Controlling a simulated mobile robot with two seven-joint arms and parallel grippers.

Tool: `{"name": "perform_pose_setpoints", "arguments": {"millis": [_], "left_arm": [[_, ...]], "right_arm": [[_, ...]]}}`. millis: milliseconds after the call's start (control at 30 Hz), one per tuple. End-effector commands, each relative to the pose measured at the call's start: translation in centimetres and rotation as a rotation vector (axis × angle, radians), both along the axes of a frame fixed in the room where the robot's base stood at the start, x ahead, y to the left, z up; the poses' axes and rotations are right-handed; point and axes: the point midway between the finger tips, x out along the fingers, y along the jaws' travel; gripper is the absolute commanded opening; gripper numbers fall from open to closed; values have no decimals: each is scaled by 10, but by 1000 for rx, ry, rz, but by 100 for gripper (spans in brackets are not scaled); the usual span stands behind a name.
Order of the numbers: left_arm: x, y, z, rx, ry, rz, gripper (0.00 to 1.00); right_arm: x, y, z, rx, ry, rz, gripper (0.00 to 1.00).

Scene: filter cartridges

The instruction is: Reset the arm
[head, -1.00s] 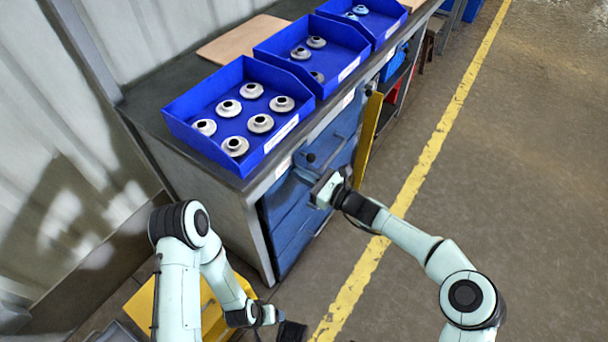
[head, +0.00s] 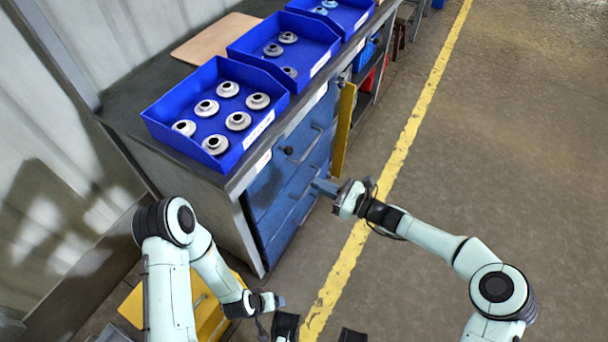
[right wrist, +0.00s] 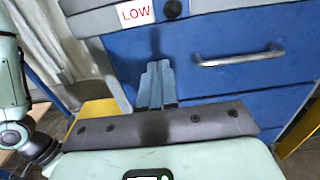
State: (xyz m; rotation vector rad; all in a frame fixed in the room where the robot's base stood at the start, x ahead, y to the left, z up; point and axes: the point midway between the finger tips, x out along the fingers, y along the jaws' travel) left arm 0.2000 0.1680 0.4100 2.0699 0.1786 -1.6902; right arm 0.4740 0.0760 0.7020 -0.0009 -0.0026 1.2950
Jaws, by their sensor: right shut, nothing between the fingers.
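My right gripper (head: 322,187) is shut and empty in the head view, in front of the blue drawer cabinet (head: 272,218). In the right wrist view its grey fingers (right wrist: 156,86) are together, with the blue drawer front (right wrist: 235,48) and its metal handle (right wrist: 238,59) beyond, apart from the hand. My left gripper (head: 279,301) hangs low in the head view, near the yellow piece on the floor; its fingers are too small to judge.
A blue tray (head: 165,135) with several filter cartridges (head: 238,121) stands on the bench's near end. Two more blue trays stand behind it, beside a brown board (head: 215,38). A yellow post (head: 343,130) stands by the drawers. The floor to the right is clear.

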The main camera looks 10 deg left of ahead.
Motion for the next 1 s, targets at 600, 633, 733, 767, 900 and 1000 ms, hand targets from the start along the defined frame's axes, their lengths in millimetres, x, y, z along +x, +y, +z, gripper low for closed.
{"name": "perform_pose_setpoints", "arguments": {"millis": [600, 633, 733, 767, 900, 1000], "left_arm": [[-5, -2, 3, -6, 13, -5, 79], [-5, -2, 3, -6, 13, -5, 79], [-5, -2, 3, -6, 13, -5, 79], [-5, -2, 3, -6, 13, -5, 79], [-5, -2, 3, -6, 13, -5, 79], [-5, -2, 3, -6, 13, -5, 79]], "right_arm": [[-29, -17, -51, -174, -10, 41, 0], [-37, -19, -66, -230, -16, 55, 0], [-73, -36, -127, -458, -57, 126, 0], [-85, -43, -145, -531, -76, 154, 0], [-144, -93, -221, -864, -199, 306, 0], [-186, -137, -261, -1079, -325, 439, 0]]}}
